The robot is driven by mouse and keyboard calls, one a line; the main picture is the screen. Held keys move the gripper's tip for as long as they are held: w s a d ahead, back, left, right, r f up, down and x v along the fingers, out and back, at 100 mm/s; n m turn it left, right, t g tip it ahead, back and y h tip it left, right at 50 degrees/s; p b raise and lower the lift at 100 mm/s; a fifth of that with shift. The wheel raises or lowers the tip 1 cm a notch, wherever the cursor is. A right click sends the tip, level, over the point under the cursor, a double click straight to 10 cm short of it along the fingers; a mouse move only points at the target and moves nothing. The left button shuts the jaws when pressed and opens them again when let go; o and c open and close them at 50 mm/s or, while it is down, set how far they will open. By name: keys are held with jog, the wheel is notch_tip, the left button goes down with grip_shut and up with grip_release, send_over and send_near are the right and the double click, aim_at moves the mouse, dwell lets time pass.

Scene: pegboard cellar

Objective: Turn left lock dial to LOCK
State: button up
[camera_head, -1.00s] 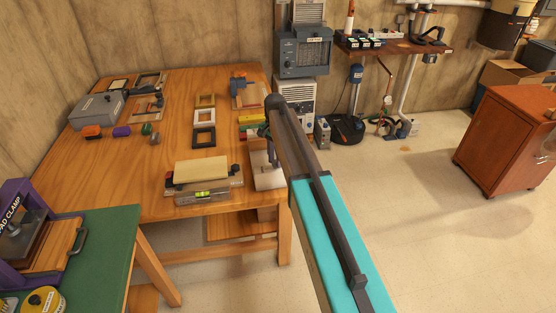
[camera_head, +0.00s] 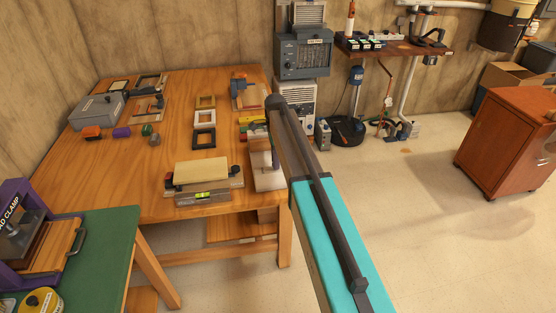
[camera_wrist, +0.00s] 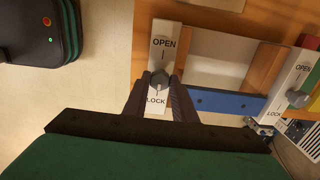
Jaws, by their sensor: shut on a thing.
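In the wrist view the left lock plate (camera_wrist: 164,42) is a pale strip marked OPEN at the top and LOCK at the bottom. Its grey round dial (camera_wrist: 160,78) sits between the words, with a thin pointer that seems to face LOCK. My gripper (camera_wrist: 160,86) is shut on this dial, one dark finger on each side. The right lock plate (camera_wrist: 287,92), with the same words and a grey dial (camera_wrist: 298,98), stands apart at the right. In the head view my arm hides the fingertips and the dials.
The wooden workbench (camera_head: 110,190) holds frames, a grey metal box (camera_head: 98,109) and a clamp board with a level (camera_head: 203,197). A green-topped table (camera_head: 105,240) stands at the left front. A brown cabinet (camera_head: 505,140) stands at the right. Floor between bench and cabinet is open.

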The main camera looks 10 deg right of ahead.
jog(key=shift+w+d+r, duration=0.1)
jog(key=shift+d, duration=0.15)
jog(key=o, duration=1)
jog(key=shift+o, duration=0.2)
jog(key=shift+a, duration=0.1)
notch_tip(320, 180, up, 14)
jog(key=b, duration=0.2)
jog(key=shift+b, duration=0.4)
jog(key=shift+f, duration=0.2)
